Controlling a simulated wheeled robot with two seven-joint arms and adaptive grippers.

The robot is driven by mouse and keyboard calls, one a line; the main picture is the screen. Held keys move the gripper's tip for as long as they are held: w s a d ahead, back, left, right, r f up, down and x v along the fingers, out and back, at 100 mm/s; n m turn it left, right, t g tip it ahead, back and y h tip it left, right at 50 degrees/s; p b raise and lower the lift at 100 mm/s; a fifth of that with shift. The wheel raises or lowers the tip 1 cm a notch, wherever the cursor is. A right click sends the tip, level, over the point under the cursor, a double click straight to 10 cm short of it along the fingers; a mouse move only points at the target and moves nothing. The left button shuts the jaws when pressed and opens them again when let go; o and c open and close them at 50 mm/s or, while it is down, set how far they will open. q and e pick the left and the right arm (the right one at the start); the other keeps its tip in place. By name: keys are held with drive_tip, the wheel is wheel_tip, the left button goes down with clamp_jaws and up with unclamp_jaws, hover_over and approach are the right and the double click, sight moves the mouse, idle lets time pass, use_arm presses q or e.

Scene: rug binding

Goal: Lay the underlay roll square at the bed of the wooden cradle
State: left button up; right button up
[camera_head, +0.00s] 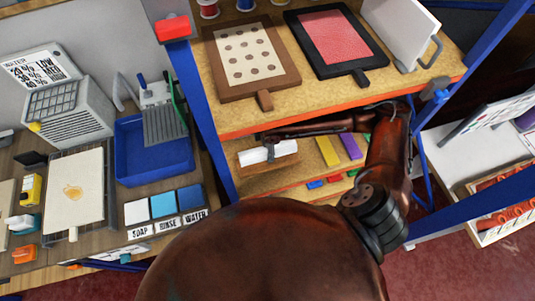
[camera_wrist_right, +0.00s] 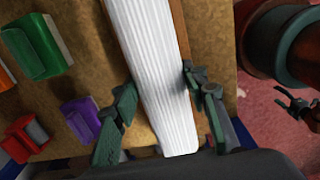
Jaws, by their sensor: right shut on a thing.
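The underlay roll (camera_head: 262,154) is white and lies at the wooden cradle (camera_head: 284,160) on the middle shelf in the head view. In the right wrist view the roll (camera_wrist_right: 150,50) is ribbed and runs lengthwise between the fingers, with a brown wooden edge (camera_wrist_right: 180,32) along its right side. My right gripper (camera_wrist_right: 160,82) is shut on the roll, one dark green finger on each side. In the head view the right gripper (camera_head: 268,139) is small and partly merged with the roll's far edge. How fully the roll rests on the cradle bed I cannot tell. My left gripper is out of view.
A yellow block (camera_head: 328,151) and a purple block (camera_head: 350,146) lie right of the cradle, with smaller coloured blocks in front. The upper shelf (camera_head: 345,100) overhangs, holding framed screens. A blue post (camera_head: 200,100) stands left. A blue tub (camera_head: 150,165) sits on the left bench.

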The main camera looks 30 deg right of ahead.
wheel_tip(320, 180, down, 3)
drive_tip(key=shift+w+f, duration=0.1)
drive_tip(key=shift+f, duration=0.2)
drive_tip(key=shift+w+a+f, duration=0.1)
drive_tip(key=shift+w, duration=0.05)
drive_tip(key=shift+f, duration=0.1)
drive_tip(key=o, duration=1.2)
drive_tip(key=shift+o, duration=0.2)
drive_tip(key=shift+r, duration=0.2)
wheel_tip(320, 180, up, 7)
drive_tip(key=shift+r, duration=0.25)
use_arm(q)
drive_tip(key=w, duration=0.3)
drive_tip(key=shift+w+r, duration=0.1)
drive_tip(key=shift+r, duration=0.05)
